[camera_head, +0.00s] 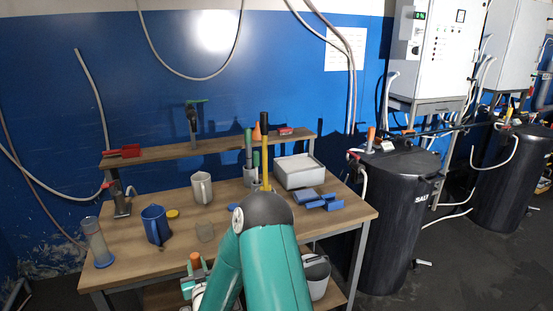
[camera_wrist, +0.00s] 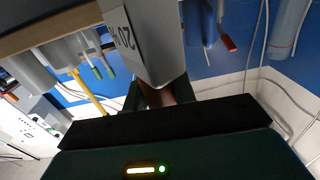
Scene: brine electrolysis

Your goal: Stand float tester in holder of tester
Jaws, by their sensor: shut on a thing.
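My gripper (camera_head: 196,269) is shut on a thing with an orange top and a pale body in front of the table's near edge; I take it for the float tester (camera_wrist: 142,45). In the wrist view its grey-white body, marked "20", spreads away from the fingers (camera_wrist: 168,97). Its lower end is out of view. A clear upright cylinder on a blue foot (camera_head: 97,245) stands at the table's left end. A grey cup (camera_head: 249,178) holding green-topped sticks stands farther back, beside a yellow rod with a black top (camera_head: 265,150). I cannot tell which is the tester's holder.
A raised shelf (camera_head: 160,154) runs behind. A black salt tank (camera_head: 395,220) stands to the right.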

